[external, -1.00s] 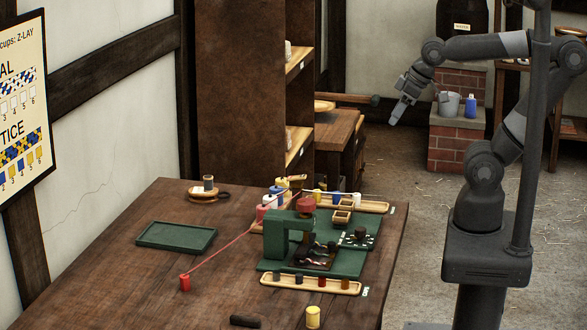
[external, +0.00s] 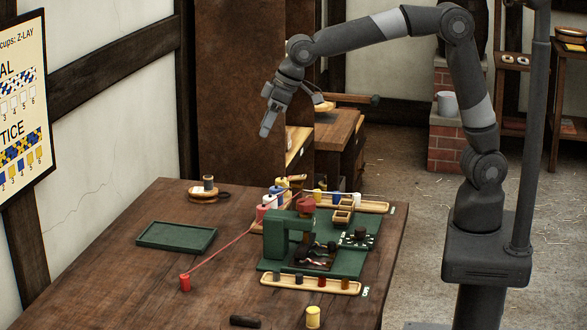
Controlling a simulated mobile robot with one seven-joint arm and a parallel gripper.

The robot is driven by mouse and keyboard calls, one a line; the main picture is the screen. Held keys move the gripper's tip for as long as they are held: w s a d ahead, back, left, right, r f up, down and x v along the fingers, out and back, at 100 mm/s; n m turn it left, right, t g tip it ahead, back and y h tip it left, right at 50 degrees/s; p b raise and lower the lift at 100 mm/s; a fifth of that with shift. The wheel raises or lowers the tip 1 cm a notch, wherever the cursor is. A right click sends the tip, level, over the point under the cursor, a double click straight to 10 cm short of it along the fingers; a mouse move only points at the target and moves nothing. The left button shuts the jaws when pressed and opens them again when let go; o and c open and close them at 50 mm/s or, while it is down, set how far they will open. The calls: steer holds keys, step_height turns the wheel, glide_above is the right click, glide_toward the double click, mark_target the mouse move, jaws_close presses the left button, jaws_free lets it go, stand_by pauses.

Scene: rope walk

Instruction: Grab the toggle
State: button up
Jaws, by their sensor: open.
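A short dark rod (external: 245,321) lies on its side near the bottom edge of the picture on the wooden table (external: 110,265). It is the thing most like a toggle, but I cannot tell for certain. My gripper (external: 268,124) is high above the far part of the table, pointing down, open and with nothing visible in it. It is well apart from the rod and from everything on the table. The gap between the fingers is hard to see from this side.
A green machine (external: 278,238) stands mid-table, between a front peg tray (external: 347,290) and a back spool tray (external: 376,207). A yellow cylinder (external: 313,318) stands near the rod. A green tray (external: 175,237) lies left.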

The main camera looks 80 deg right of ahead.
steer(key=w+a+f+n, duration=0.1)
steer(key=w+a+f, duration=0.35)
steer(key=a, duration=0.35)
steer(key=w+a+f, duration=0.3)
steer(key=a+f, duration=0.3)
steer(key=a, duration=0.2)
steer(key=n, duration=0.1)
glide_toward(187, 276)
steer(key=shift+g, duration=0.4)
steer(key=x, duration=0.4)
steer(key=shift+w+a+f, duration=0.15)
steer(key=shift+w+a, duration=0.15)
steer(key=shift+w, duration=0.25)
steer(key=shift+d+x, duration=0.15)
steer(key=shift+x, duration=1.25)
steer(key=shift+d+x, duration=0.2)
steer(key=shift+x, duration=1.2)
steer(key=shift+s+f, duration=0.1)
steer(key=c, duration=1)
steer(key=shift+c, duration=0.2)
